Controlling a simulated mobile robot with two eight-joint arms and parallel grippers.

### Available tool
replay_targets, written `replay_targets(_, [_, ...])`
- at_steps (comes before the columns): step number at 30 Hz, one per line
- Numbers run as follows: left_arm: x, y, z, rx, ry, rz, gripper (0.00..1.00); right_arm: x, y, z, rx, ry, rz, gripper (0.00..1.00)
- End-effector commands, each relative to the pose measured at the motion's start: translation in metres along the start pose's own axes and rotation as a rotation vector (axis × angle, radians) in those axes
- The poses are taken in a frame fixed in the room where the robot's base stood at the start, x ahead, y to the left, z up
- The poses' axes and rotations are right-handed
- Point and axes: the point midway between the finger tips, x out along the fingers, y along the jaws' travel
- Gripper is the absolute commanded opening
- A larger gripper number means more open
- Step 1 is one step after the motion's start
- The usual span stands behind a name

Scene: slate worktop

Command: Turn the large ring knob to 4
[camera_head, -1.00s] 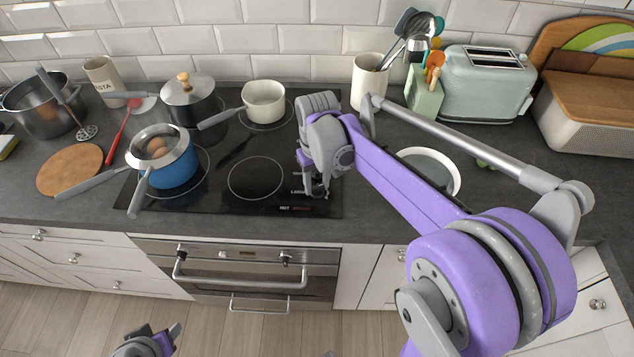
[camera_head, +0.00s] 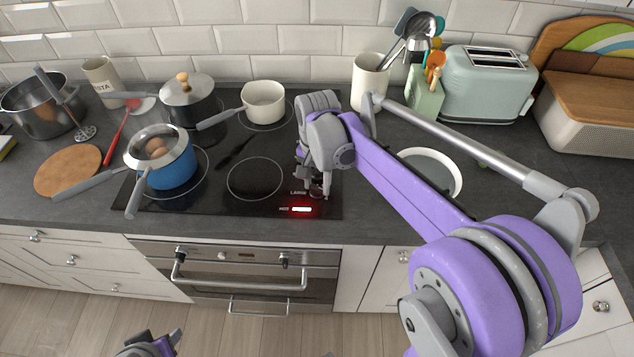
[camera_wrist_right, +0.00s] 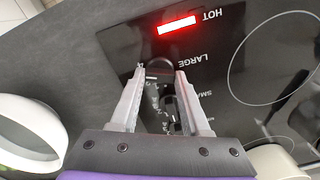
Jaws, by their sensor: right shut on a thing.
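The large ring knob (camera_wrist_right: 160,72) is a dark round knob beside the word LARGE on the black glass hob (camera_wrist_right: 225,95). In the right wrist view my right gripper (camera_wrist_right: 161,78) has its two grey fingers on either side of the knob, shut on it. In the head view my right gripper (camera_head: 316,190) is at the hob's front right corner and hides the knob. White scale marks show between the fingers, but I cannot read where the knob points. My left gripper (camera_head: 152,346) is only partly in view at the bottom edge, away from the hob.
The red HOT light (camera_head: 296,209) glows by the LARGE label. A blue pot (camera_head: 170,172) holding eggs, a lidded pot (camera_head: 190,103) and a white pan (camera_head: 264,103) stand on the hob. A white-rimmed dish (camera_head: 455,176) lies right of my right gripper.

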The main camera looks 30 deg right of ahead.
Motion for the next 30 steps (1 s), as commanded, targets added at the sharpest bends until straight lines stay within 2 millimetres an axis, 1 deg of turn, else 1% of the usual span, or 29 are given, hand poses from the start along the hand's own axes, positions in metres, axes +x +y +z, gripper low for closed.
replay_targets(3, [0.0005, 0.0000, 0.0004, 0.000, 0.000, 0.000, 0.50, -0.0004, 0.0000, -0.0003, 0.060, 0.001, 0.000, 0.00])
replay_targets(9, [0.0008, 0.0000, 0.0008, 0.000, -0.001, 0.000, 0.50, -0.0006, -0.0001, -0.0004, 0.123, 0.001, 0.000, 0.00])
replay_targets(26, [0.0009, 0.0000, 0.0009, 0.000, -0.001, 0.000, 0.50, -0.0007, -0.0002, -0.0005, 0.149, 0.001, -0.001, 0.00])
replay_targets(27, [0.0009, 0.0000, 0.0009, 0.000, -0.001, 0.000, 0.50, -0.0007, -0.0002, -0.0005, 0.149, 0.001, -0.001, 0.53])
replay_targets(28, [0.0009, 0.0000, 0.0009, 0.000, -0.001, 0.000, 0.50, -0.0007, -0.0002, -0.0005, 0.149, 0.001, -0.001, 0.59])
replay_targets(30, [0.0009, 0.0000, 0.0009, 0.000, -0.001, 0.000, 0.50, -0.0006, -0.0002, -0.0004, 0.148, 0.001, -0.001, 0.59])
